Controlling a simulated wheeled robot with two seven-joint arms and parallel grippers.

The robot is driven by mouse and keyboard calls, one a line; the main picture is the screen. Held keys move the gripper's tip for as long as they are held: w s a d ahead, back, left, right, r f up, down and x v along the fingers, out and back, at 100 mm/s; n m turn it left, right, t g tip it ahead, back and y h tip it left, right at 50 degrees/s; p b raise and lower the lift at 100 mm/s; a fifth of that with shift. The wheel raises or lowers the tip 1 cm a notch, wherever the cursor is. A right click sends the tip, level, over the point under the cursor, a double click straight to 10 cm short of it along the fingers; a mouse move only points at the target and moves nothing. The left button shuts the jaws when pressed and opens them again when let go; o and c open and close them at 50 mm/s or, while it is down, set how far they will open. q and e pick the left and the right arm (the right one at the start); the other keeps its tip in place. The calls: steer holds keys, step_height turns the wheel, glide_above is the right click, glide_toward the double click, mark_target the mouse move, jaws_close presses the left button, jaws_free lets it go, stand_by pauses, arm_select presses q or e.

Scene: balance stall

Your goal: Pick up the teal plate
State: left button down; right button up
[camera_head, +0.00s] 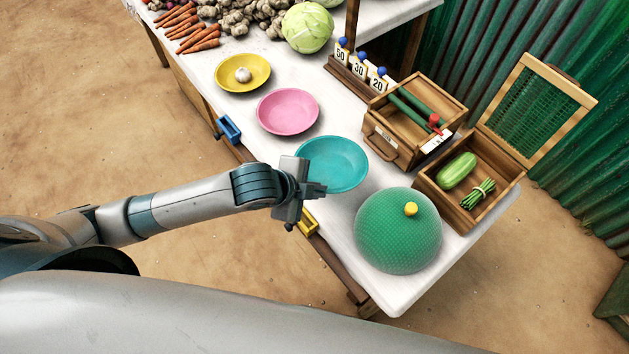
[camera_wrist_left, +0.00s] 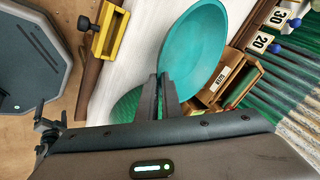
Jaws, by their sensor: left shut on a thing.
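The teal plate (camera_head: 338,163) lies on the white table, between the pink plate and the green mesh dome. My left gripper (camera_head: 318,190) is at the plate's near left rim in the head view, shut on that rim. In the left wrist view the teal plate (camera_wrist_left: 196,50) sits beyond my left fingers (camera_wrist_left: 160,82), which meet its edge. I cannot tell whether the plate is touching the table or slightly raised. My right gripper is not in view.
A pink plate (camera_head: 287,111) and a yellow plate (camera_head: 242,73) with a garlic bulb lie farther back. The green mesh dome (camera_head: 398,230) stands at the near right. Wooden boxes (camera_head: 415,118) with vegetables stand to the right. Blue (camera_head: 229,128) and yellow (camera_head: 310,224) holders are on the table's edge.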

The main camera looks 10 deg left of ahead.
arm_select(q)
steer(key=s+d+r, duration=0.2)
steer(key=s+r, duration=0.1)
steer(key=s, duration=0.2)
steer(key=shift+r+b, duration=0.2)
steer(key=shift+b, duration=0.1)
steer(key=shift+d, duration=0.1)
stand_by(0.5)
steer(key=shift+w+d+r+n+t+y, duration=0.7)
steer(key=shift+w+d+r+n+y, duration=1)
steer(key=shift+r+n, duration=1)
steer(key=w+a+r+n+g+y, duration=0.2)
steer(key=w+a+r+n+y, duration=0.1)
steer(key=a+r+n, duration=0.4)
steer(key=w+a+r+n+g+y+b, duration=0.1)
steer(key=w+a+r+n+g+y, duration=0.1)
steer(key=a+r+n, duration=0.5)
steer(key=w+a+r+y, duration=0.1)
steer(key=a+y, duration=0.1)
steer(key=shift+w+a+y, duration=0.3)
steer(key=shift+a, duration=0.1)
steer(key=shift+f, duration=0.1)
